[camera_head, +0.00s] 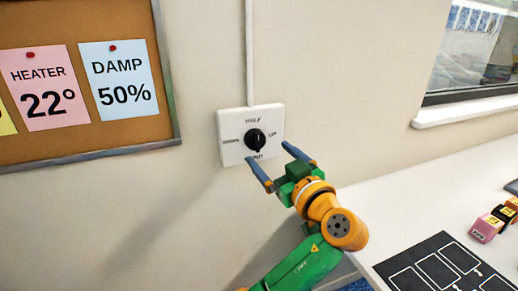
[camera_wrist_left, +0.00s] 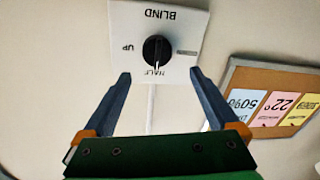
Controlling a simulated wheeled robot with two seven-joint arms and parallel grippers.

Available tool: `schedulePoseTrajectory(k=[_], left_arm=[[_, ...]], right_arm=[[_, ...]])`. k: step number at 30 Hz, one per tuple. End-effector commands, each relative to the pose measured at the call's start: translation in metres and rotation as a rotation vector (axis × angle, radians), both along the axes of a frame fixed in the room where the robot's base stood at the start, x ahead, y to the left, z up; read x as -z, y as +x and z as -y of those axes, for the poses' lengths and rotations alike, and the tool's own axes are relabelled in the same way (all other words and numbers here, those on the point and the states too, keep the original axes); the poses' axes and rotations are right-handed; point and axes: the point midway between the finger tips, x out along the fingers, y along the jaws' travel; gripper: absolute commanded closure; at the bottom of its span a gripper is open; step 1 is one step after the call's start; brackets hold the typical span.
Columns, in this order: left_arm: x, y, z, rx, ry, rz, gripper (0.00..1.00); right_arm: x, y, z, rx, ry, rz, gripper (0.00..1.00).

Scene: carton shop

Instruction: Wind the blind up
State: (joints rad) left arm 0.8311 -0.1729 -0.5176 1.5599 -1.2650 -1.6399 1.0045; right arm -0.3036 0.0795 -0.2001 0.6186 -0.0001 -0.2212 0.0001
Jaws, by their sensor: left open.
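A white switch plate (camera_head: 234,122) with a black round knob (camera_head: 255,139) is on the wall. The wrist view is upside down; there the plate (camera_wrist_left: 184,48) reads BLIND, UP, HALF and a blurred fourth word, and the knob (camera_wrist_left: 156,50) is near the middle. UP is right of the knob in the head view. The blind itself cannot be made out. My right gripper is out of view.
A cork board (camera_head: 80,145) with note cards hangs left of the plate. A conduit (camera_head: 249,50) runs up from the plate. A window (camera_head: 478,50) with a sill (camera_head: 468,110) is at upper right. Below, a white worktop (camera_head: 405,205) holds a black marked mat (camera_head: 440,265) and small blocks (camera_head: 488,228).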

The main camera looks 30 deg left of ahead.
Motion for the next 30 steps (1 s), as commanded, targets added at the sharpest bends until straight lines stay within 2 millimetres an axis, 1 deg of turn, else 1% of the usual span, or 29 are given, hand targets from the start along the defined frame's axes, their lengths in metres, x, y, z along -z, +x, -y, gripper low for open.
schedulePoseTrajectory(k=[1,3,6,9,12,18,19,20,21,23,24,26,27,28,30], left_arm=[[-0.006,0.004,-0.008,-0.008,0.001,0.003,0.06],[-0.007,0.012,-0.020,-0.009,0.003,0.000,0.06],[-0.006,0.025,-0.036,-0.006,0.004,-0.004,0.06],[-0.004,0.034,-0.047,-0.004,0.004,-0.005,0.06],[-0.002,0.039,-0.052,-0.002,0.003,-0.004,0.06],[0.000,0.039,-0.053,-0.001,0.001,-0.005,0.06],[0.000,0.039,-0.053,-0.001,0.001,-0.005,0.11],[0.000,0.039,-0.053,-0.001,0.001,-0.005,0.19],[0.001,0.039,-0.053,-0.001,0.001,-0.005,0.30],[0.001,0.039,-0.053,-0.001,0.002,-0.006,0.46],[0.000,0.039,-0.052,-0.001,0.002,-0.006,0.57],[0.000,0.039,-0.052,-0.001,0.002,-0.006,0.73],[0.000,0.039,-0.052,-0.001,0.002,-0.006,0.84],[0.000,0.039,-0.052,-0.001,0.002,-0.006,0.92],[0.001,0.039,-0.053,-0.001,0.002,-0.007,0.92]], right_arm=[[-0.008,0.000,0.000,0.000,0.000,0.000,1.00],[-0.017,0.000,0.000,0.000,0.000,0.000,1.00],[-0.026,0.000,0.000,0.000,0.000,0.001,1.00],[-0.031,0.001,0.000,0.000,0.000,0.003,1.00],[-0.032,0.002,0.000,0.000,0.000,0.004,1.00],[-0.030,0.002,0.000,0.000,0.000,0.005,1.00],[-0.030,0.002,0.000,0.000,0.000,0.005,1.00],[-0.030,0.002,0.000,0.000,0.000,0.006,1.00],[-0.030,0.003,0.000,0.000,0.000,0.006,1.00],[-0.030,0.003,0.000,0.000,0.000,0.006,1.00],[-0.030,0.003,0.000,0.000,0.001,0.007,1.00],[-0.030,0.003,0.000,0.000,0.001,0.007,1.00],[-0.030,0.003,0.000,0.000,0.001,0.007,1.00],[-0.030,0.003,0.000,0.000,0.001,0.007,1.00],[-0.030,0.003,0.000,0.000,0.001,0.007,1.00]])
